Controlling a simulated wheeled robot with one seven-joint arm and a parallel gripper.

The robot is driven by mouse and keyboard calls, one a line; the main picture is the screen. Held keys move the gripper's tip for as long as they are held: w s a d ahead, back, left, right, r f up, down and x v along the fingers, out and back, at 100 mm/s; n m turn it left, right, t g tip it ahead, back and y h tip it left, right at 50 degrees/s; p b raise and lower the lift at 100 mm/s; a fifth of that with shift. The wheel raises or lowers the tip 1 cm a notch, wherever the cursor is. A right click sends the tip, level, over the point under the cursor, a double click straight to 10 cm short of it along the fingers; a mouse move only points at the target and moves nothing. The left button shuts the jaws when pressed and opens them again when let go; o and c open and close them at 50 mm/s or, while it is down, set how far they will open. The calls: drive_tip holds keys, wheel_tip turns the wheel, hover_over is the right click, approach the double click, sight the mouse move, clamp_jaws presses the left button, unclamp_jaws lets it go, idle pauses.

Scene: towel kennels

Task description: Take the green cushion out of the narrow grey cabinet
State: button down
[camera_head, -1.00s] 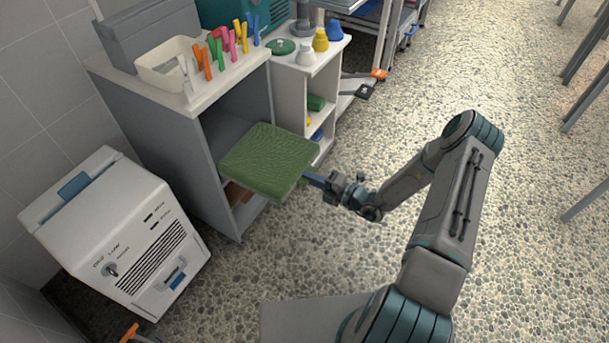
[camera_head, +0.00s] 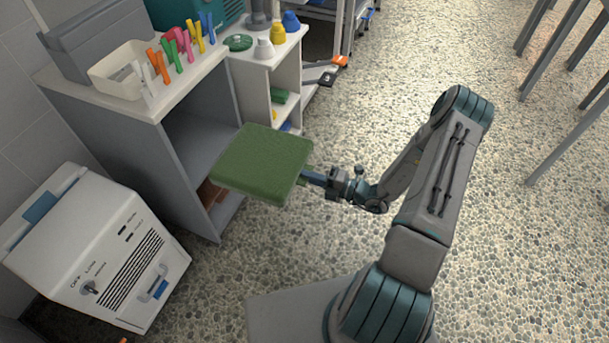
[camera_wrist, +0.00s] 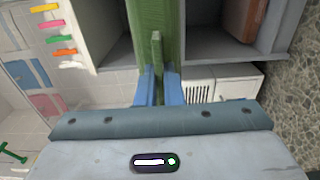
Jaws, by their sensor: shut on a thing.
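The green cushion (camera_head: 262,163) is a flat square pad held roughly level in front of the narrow grey cabinet (camera_head: 128,147). Its far left corner overlaps the cabinet's open front in the head view, and I cannot tell whether any of it is still inside. My gripper (camera_head: 312,178) is shut on the cushion's near right edge. In the wrist view the blue fingers of my gripper (camera_wrist: 158,88) pinch the green cushion (camera_wrist: 155,25), seen edge-on. The cabinet's shelves (camera_wrist: 210,50) show behind it.
A white box-shaped unit (camera_head: 95,250) stands at the lower left. A tray (camera_head: 120,75) and coloured pegs (camera_head: 180,42) sit on the cabinet top. A white shelf unit (camera_head: 255,85) adjoins it. Brown items lie on the cabinet's lower shelf.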

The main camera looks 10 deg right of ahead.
wheel_tip(320, 180, up, 13)
drive_tip(key=s+d+p, duration=0.1)
drive_tip(key=p, duration=0.9)
drive_tip(key=shift+d+p, duration=0.25)
drive_tip(key=shift+p, duration=0.05)
